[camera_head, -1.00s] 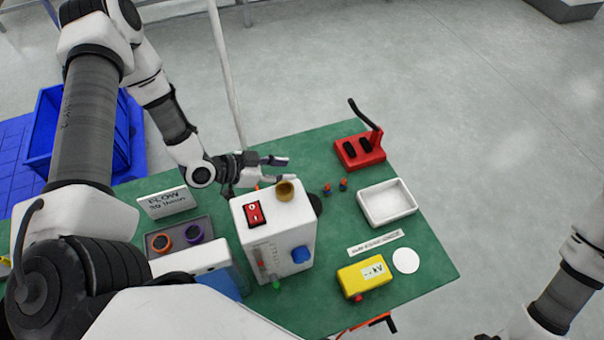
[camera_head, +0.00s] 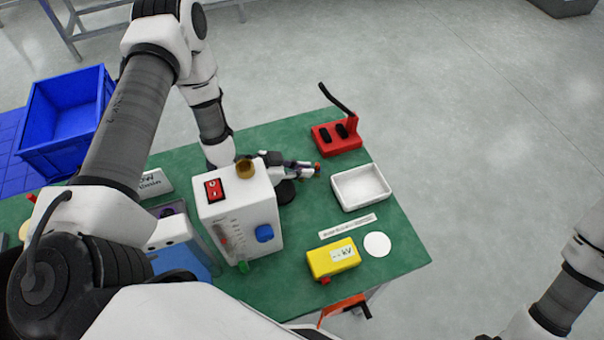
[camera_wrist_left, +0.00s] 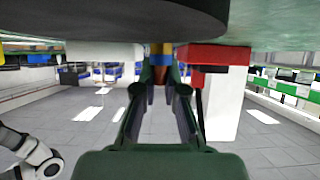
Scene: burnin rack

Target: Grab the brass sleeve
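A brass-coloured round hollow piece (camera_head: 245,169) sits on top of the white instrument box (camera_head: 238,207), left of my left gripper. My left gripper (camera_head: 311,169) is low over the green table behind that box, its fingers pointing right. Its fingertips are at a small red-and-blue piece (camera_head: 317,168). In the left wrist view, which looks upside down, my left fingers (camera_wrist_left: 161,75) stand apart on either side of a small upright piece (camera_wrist_left: 160,50) with blue, yellow and reddish-brown parts. I cannot tell whether they touch it. My right gripper is out of view.
A red stand (camera_head: 335,140) is just behind the fingertips, and a white tray (camera_head: 361,187) is to the right. A yellow meter (camera_head: 333,258) and a white disc (camera_head: 377,244) lie nearer. A blue bin (camera_head: 67,118) is at the left.

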